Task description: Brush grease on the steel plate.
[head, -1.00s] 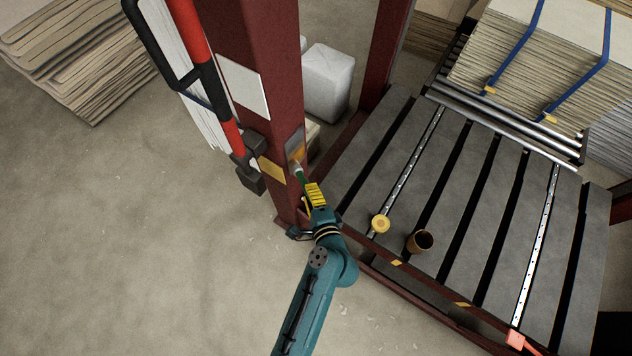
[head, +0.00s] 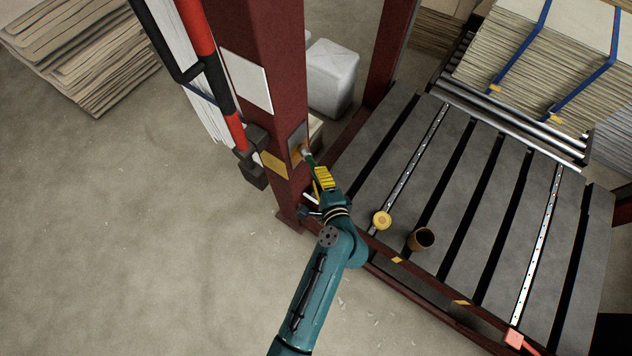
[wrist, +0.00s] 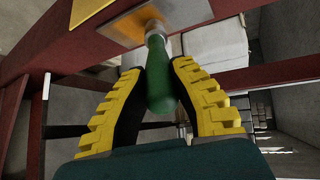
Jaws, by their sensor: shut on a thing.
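My gripper (head: 321,178), with yellow ribbed fingers, is shut on the green handle of a brush (head: 309,158). In the wrist view the green handle (wrist: 160,78) stands between the two fingers (wrist: 160,95). The brush's pale head touches or nearly touches the steel plate (head: 297,134) on the side of the dark red post. In the wrist view the plate (wrist: 118,24) carries an amber smear of grease (wrist: 143,22) behind the brush head. The bristle tips are hard to make out. A brown open pot (head: 421,239) and a round yellow lid (head: 382,220) stand on the slatted grey table.
The dark red post (head: 262,110) bears a white panel (head: 245,80) and a yellow patch. A red and black bar (head: 222,95) runs along its left. Strapped sheet stacks (head: 535,60) lie at the back right.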

